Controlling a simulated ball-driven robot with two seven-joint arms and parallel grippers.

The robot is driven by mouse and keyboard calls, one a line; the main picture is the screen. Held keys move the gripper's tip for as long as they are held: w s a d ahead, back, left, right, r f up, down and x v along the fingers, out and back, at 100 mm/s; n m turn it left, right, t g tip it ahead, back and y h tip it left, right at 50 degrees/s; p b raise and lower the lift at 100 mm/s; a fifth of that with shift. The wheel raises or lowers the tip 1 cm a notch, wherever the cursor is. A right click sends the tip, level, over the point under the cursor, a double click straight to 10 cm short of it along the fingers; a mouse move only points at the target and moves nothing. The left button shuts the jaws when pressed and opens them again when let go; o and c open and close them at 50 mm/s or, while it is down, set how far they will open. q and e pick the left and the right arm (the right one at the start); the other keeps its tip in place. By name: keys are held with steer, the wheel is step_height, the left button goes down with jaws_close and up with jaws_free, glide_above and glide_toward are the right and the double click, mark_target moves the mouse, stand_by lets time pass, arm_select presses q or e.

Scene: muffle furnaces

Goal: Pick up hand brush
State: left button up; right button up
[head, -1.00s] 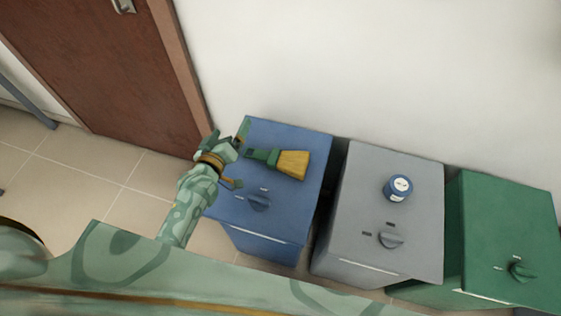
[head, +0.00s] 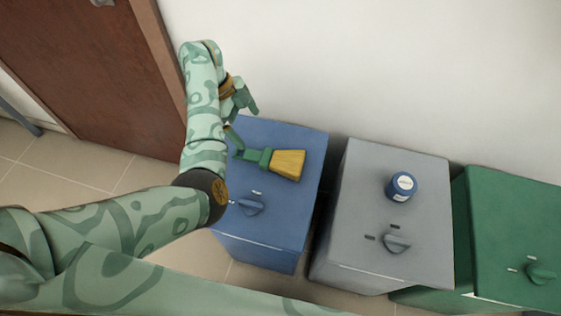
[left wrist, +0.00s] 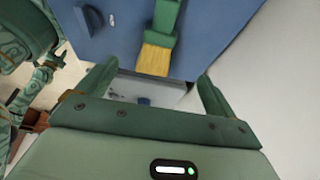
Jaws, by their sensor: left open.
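The hand brush (head: 285,163) has a green handle and yellow bristles. It lies flat on top of the blue furnace (head: 290,215), handle to the left and bristles to the right. My left gripper (head: 243,118) is at the back left corner of the blue furnace, up and left of the brush handle, and apart from it. In the left wrist view my gripper (left wrist: 153,88) has its fingers spread with nothing between them. The brush bristles (left wrist: 154,60) show beyond the fingers there, with the handle running out of the top of the picture. My right gripper is not in view.
A grey furnace (head: 365,245) stands right of the blue one, with a blue-and-white jar (head: 401,186) on top. A green furnace (head: 510,225) is farther right. Each has a front knob. A white wall (head: 380,70) is close behind; a brown door (head: 90,80) is at left.

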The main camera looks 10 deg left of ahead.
arm_select(q)
steer(key=b, duration=0.4)
glide_toward(266, 155)
steer(key=x, duration=0.4)
steer(key=shift+d+f, duration=0.15)
steer(key=shift+f, duration=0.15)
steer(key=b+x, duration=0.2)
steer(key=x, duration=0.3)
steer(key=shift+f, duration=0.25)
steer(key=shift+r, duration=0.15)
steer(key=shift+c, duration=0.3)
steer(key=c, duration=1.1)
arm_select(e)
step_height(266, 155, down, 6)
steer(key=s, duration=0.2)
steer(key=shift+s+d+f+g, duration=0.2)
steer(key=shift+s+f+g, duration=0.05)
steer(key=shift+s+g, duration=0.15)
